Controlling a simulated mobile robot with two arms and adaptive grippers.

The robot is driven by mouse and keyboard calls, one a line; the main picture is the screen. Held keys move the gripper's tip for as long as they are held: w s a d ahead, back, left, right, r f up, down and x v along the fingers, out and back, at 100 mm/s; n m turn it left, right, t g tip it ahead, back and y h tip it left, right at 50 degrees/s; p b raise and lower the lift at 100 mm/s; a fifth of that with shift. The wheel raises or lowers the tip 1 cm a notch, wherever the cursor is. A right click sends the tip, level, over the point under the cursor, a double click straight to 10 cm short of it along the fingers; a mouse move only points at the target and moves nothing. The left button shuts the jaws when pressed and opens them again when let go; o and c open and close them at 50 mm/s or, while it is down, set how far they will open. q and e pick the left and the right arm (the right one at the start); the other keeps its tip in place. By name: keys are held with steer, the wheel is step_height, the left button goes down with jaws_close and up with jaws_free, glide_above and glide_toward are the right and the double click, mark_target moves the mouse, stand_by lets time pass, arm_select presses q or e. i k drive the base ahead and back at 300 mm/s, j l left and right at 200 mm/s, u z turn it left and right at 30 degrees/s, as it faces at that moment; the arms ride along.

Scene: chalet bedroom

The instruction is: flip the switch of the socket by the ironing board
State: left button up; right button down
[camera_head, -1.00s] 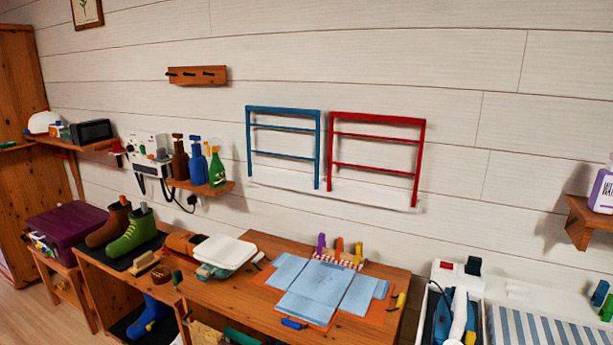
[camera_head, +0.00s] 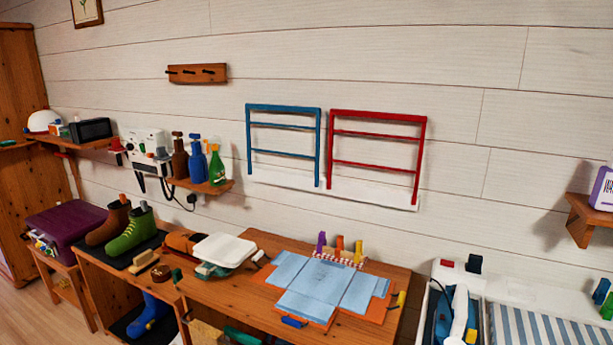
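At the lower right, a striped ironing board (camera_head: 545,327) lies partly cut off by the bottom edge of the view. Beside its left end is a blue iron (camera_head: 443,318) with a dark cord. Behind the iron, against the wall, is what looks like the socket, white on a white surface, with a small red part (camera_head: 447,263), probably the switch, and a black plug (camera_head: 474,264). The switch is too small to tell its position. Neither of my grippers is in view.
Left of the socket stands a wooden desk (camera_head: 385,325) with blue sheets (camera_head: 318,278). A wooden wall shelf (camera_head: 583,224) with a white and purple box (camera_head: 603,188) is above right. Blue and red racks (camera_head: 421,160) hang on the wall. The wall above the socket is bare.

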mark_target(450, 263)
steer(key=i+l+u, duration=0.1)
steer(key=i, duration=0.35)
steer(key=i+l+u, duration=0.1)
steer(key=i+l, duration=0.15)
steer(key=i, duration=0.2)
